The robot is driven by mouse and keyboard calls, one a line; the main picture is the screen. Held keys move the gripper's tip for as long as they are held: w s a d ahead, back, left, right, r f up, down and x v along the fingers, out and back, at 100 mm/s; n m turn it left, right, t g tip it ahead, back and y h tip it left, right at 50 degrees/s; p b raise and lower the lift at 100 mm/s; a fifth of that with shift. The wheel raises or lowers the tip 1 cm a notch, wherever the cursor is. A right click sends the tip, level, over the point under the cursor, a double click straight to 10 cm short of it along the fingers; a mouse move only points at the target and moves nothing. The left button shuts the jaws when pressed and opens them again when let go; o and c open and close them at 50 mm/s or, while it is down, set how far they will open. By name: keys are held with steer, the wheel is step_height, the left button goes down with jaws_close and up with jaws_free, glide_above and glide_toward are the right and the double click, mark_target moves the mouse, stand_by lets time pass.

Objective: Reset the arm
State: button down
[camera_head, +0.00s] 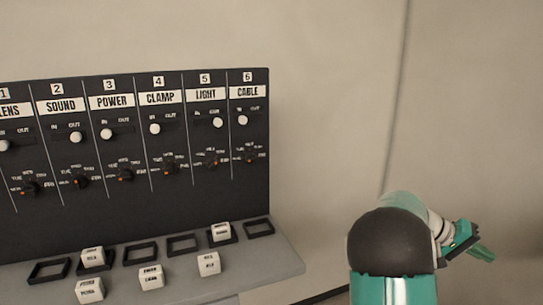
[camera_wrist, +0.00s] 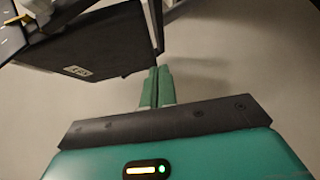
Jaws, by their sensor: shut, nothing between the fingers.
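My gripper (camera_wrist: 157,75) is shut and empty in the wrist view, its two green fingers side by side over bare pale floor or wall. In the head view my gripper (camera_head: 484,253) is at the lower right, clear of the panel, partly hidden behind my own arm. My arm is bent, with its dark rounded joint in front.
A dark control panel (camera_head: 100,215) with labelled columns, white sliders and dials stands at the left. Its grey ledge (camera_head: 262,264) holds black square frames and several white blocks, including one block (camera_head: 209,264) at the front. The space between panel and arm is clear.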

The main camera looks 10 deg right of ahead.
steer(key=s+a+n+t+y, duration=0.3)
steer(key=a+t+y, duration=0.1)
steer(key=a, duration=1.2)
steer(key=s+a+r+n+t+y, duration=0.1)
steer(key=s+a+n+t+y, duration=0.2)
steer(key=a, duration=1.3)
steer(key=s+a+r+n+t+y, duration=0.1)
steer(key=s+a+n+t+y, duration=0.2)
steer(key=a, duration=1.3)
steer(key=s+t+y, duration=0.1)
steer(key=t, duration=0.2)
steer(key=shift+a+r+y, duration=0.15)
steer(key=shift+a+y, duration=0.15)
steer(key=shift+a, duration=0.05)
steer(key=shift+s+d, duration=0.15)
steer(key=shift+d, duration=0.1)
